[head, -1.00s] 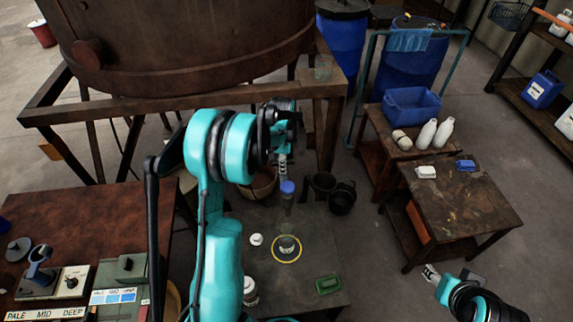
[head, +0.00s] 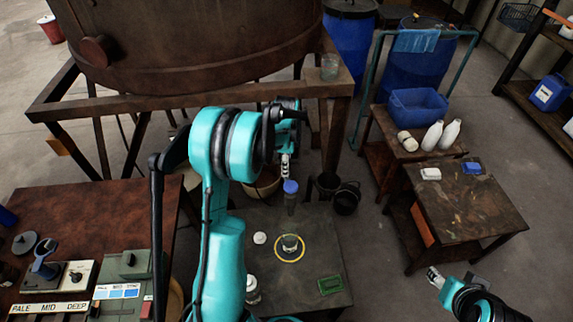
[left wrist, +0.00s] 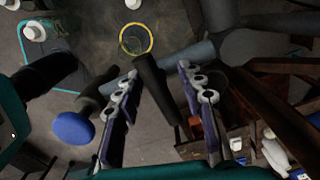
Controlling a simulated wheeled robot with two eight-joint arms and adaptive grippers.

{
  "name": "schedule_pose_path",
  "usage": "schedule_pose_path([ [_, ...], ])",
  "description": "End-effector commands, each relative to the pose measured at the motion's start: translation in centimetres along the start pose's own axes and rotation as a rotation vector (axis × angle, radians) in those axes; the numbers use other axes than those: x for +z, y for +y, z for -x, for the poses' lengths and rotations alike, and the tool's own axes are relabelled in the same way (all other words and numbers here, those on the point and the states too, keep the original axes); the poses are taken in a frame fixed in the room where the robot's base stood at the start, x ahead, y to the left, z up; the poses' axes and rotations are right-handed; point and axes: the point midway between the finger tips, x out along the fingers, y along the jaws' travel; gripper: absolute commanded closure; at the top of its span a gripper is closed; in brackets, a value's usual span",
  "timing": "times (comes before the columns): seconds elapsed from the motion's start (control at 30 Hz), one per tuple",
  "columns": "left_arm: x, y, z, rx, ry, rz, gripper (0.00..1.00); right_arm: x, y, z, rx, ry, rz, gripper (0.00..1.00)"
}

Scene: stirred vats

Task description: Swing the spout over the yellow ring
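The yellow ring (head: 290,248) lies flat on a dark low table, with a clear jar standing inside it. It also shows in the left wrist view (left wrist: 150,42). A grey pipe (left wrist: 203,50) that looks like the spout crosses the left wrist view. A blue knob (left wrist: 72,128) on a dark stem meets it; the knob also shows in the head view (head: 290,187), behind the ring. My left gripper (left wrist: 158,70) is open, with a dark bar (left wrist: 160,95) between its fingers and gaps visible. My right gripper (head: 434,277) is at lower right, too small to read.
The big rusty vat (head: 200,45) on its frame stands behind my left arm. The low table (head: 315,225) also carries a white lid (head: 260,238) and a green tray (head: 331,286). A side table (head: 470,210) stands right, with bare floor between.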

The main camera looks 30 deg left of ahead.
Motion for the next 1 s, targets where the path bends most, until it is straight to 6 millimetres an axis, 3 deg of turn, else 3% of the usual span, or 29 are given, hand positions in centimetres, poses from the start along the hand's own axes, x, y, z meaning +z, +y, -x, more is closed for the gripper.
schedule_pose_path([
  [0.23,0.0,0.0,1.9,0.000,0.000,0.000,0.61,0.0,0.0,0.0,0.000,0.000,0.000,0.53],
  [0.5,0.0,0.0,7.8,0.000,0.000,0.000,0.61,0.0,0.0,0.0,0.000,0.000,0.000,0.53],
  [0.7,0.0,0.0,10.9,0.000,0.000,0.000,0.61,0.0,0.0,0.0,0.000,0.000,0.000,0.53],
  [1.0,0.0,0.0,12.0,0.000,0.000,0.000,0.61,0.0,0.0,0.0,0.000,0.000,0.000,0.53],
])
